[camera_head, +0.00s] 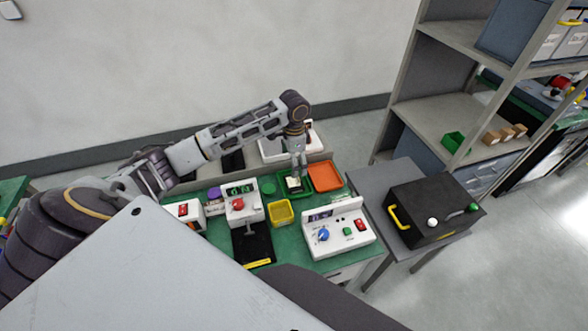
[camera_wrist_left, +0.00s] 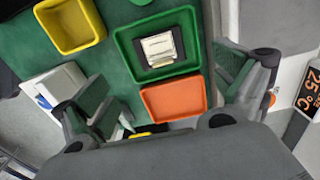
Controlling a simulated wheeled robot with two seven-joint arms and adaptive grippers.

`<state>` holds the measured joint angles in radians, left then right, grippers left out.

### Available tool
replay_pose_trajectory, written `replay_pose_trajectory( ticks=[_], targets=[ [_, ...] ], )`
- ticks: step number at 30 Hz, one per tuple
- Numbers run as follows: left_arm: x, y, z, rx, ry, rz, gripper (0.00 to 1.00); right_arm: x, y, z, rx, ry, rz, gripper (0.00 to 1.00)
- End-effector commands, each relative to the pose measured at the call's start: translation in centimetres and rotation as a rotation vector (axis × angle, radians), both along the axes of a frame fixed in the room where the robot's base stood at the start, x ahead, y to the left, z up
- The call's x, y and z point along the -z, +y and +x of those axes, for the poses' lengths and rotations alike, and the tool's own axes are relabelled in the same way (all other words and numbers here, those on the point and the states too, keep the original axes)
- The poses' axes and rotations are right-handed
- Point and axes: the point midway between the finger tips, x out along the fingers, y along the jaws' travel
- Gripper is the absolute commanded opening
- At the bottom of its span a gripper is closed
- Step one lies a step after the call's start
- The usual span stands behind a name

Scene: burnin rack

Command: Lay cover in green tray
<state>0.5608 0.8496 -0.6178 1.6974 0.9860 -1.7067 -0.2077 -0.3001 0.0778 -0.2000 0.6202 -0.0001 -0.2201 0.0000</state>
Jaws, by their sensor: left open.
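The green tray (camera_wrist_left: 188,18) lies on the green bench top, next to an orange tray. A small pale cover (camera_wrist_left: 159,48) with a dark edge lies inside it, near the middle of its floor; the cover also shows in the head view (camera_head: 293,185), below my left gripper (camera_head: 297,174). In the left wrist view my left gripper (camera_wrist_left: 160,88) has its fingers spread wide apart with nothing between them. The cover appears clear of both fingers. My right gripper is in neither view.
The orange tray (camera_head: 325,176) and a yellow bin (camera_head: 281,213) flank the green tray. A white control box (camera_head: 341,235) and a red-button device (camera_head: 240,203) stand nearer. A black box with a yellow handle (camera_head: 432,212) stands at the right.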

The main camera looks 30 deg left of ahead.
Motion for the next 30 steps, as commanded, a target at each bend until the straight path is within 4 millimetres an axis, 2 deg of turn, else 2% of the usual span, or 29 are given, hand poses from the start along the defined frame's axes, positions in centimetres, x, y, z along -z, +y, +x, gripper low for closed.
replay_pose_trajectory(
  ticks=[3, 9, 30],
  targets=[
    [-1.2, 0.0, 0.1, 0.0, -0.001, 0.0, 0.97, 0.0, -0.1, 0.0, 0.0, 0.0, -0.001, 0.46],
    [-2.0, 0.0, 0.0, 0.001, -0.001, 0.0, 0.97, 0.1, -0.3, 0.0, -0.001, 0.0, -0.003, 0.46],
    [-2.0, 0.0, 0.0, 0.0, -0.001, -0.001, 0.97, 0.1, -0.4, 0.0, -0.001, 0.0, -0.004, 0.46]
  ],
)
